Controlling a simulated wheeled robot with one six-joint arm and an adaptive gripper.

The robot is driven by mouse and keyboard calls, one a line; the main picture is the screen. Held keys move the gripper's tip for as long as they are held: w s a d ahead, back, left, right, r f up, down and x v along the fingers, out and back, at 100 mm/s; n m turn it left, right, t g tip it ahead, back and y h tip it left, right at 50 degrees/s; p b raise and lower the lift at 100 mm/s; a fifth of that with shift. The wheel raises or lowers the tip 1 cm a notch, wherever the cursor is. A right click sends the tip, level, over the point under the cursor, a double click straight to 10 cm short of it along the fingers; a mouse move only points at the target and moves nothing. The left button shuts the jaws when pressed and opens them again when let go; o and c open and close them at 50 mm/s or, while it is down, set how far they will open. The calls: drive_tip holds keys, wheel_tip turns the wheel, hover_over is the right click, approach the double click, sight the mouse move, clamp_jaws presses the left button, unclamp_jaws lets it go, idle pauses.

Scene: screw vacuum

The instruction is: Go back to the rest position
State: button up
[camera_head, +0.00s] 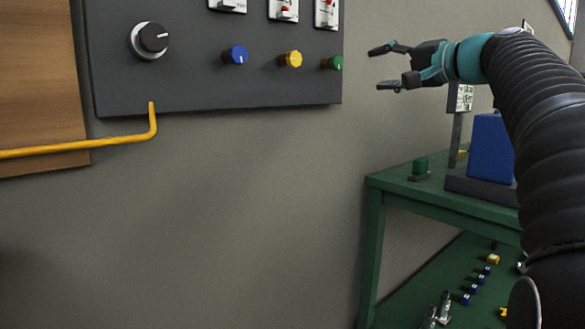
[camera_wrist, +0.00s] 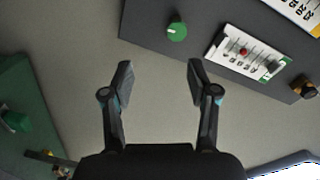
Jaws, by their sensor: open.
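My gripper (camera_head: 383,68) is at the upper right in the head view, reaching left from my black ribbed arm. Its two fingers are apart with nothing between them. In the wrist view my gripper (camera_wrist: 159,78) is also open, with only grey wall between its fingertips. The dark control panel (camera_head: 220,85) on the wall is to the left of the fingertips. Its green knob (camera_head: 332,62) is the nearest to the gripper, apart from it. The green knob also shows in the wrist view (camera_wrist: 177,31), above the fingertips.
The panel also carries a blue knob (camera_head: 236,55), a yellow knob (camera_head: 292,59) and a black dial (camera_head: 152,38). A green table (camera_head: 400,193) below my arm holds a blue block (camera_head: 490,148) and a green button (camera_head: 420,166). A yellow pipe (camera_head: 80,149) runs at left. The wall below the panel is clear.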

drive_tip(key=s+d+f+m+g+h, duration=0.1)
drive_tip(key=s+f+g+h, duration=0.15)
drive_tip(key=f, duration=0.95)
drive_tip(key=s+d+f+g+h, duration=0.1)
drive_tip(key=d+f+g+h, duration=0.15)
drive_tip(key=f, duration=0.95)
drive_tip(key=s+a+f+n+g+h+p, duration=0.1)
drive_tip(key=s+a+f+n, duration=0.1)
drive_tip(key=s+f, duration=0.4)
drive_tip(key=s+a+f+n+g+h+p, duration=0.1)
drive_tip(key=s+a+f, duration=0.4)
drive_tip(key=s, duration=0.7)
drive_tip(key=s+a+f+n+g+h+p, duration=0.2)
drive_tip(key=s+a+f+n+p, duration=0.1)
drive_tip(key=s+f, duration=0.4)
drive_tip(key=s+a+n, duration=0.1)
drive_tip(key=s, duration=0.1)
drive_tip(key=shift+s+n, duration=0.3)
drive_tip(key=shift+s, duration=0.05)
idle(1.1)
